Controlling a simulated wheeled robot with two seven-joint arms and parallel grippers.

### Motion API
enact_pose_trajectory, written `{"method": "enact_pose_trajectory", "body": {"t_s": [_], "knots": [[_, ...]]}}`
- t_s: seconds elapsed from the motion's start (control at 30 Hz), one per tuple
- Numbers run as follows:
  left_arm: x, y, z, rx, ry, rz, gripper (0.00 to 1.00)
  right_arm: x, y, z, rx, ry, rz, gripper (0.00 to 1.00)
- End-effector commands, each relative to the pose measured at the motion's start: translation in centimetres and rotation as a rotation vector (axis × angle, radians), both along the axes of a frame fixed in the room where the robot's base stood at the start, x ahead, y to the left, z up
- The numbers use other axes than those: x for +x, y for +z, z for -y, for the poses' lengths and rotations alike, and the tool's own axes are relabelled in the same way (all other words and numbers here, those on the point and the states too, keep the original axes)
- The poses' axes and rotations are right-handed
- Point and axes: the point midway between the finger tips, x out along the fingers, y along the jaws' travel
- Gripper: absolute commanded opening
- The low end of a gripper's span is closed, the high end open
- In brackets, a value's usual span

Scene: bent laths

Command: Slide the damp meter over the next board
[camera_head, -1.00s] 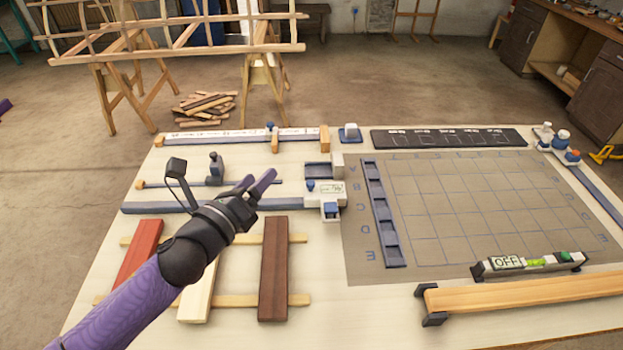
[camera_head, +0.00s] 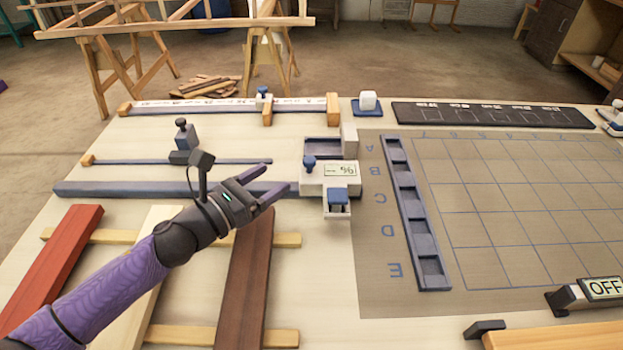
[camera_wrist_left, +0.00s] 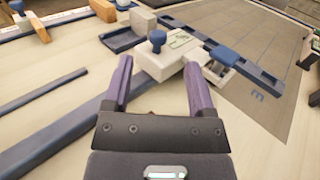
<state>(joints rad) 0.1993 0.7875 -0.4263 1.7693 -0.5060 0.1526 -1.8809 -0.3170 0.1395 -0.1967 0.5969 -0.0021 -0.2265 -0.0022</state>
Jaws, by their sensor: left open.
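The damp meter (camera_head: 328,178) is a white box with a small display, a blue knob on top and a blue-topped block at its front. It sits at the right end of the blue rail (camera_head: 130,190). Three boards lie on battens in front of the rail: a red board (camera_head: 58,250), a pale board (camera_head: 140,268) and a dark brown board (camera_head: 250,280). My left gripper (camera_head: 277,180) is open and empty, just left of the meter. In the left wrist view the meter (camera_wrist_left: 160,62) shows between and beyond the open fingers (camera_wrist_left: 157,78). My right gripper is out of view.
A thin rail (camera_head: 230,161) with a dark upright piece (camera_head: 183,140) lies behind. A white scale strip (camera_head: 220,105) runs along the back. A blue slotted rack (camera_head: 412,215) stands on the gridded mat (camera_head: 500,190) to the right. A wooden lath (camera_head: 570,336) lies front right.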

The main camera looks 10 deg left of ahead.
Motion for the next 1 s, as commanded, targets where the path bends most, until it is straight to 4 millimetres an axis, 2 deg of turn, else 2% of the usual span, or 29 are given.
{"method": "enact_pose_trajectory", "body": {"t_s": [0.03,0.07,0.17,0.27,0.5,0.6,0.77,1.0], "knots": [[0.0,-1.9,0.0,0.0,0.0,-0.007,0.72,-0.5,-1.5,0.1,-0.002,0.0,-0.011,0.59],[0.0,-2.1,0.0,0.0,0.0,-0.009,0.72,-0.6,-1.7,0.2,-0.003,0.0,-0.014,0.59],[0.4,-2.0,0.2,-0.001,0.0,-0.007,0.72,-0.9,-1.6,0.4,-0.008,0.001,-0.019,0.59],[1.7,-1.6,1.1,-0.003,-0.001,-0.003,0.72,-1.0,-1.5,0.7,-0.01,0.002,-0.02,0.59],[6.1,-1.7,4.0,-0.003,0.0,-0.005,0.72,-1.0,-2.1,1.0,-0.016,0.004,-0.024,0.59],[7.3,-1.8,4.8,-0.002,0.001,-0.006,0.72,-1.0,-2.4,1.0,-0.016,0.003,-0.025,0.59],[8.3,-1.7,5.4,-0.001,0.0,-0.006,0.72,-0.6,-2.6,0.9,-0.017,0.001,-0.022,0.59],[8.3,-1.7,5.5,-0.001,0.0,-0.008,0.72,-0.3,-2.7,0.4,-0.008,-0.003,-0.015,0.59]]}}
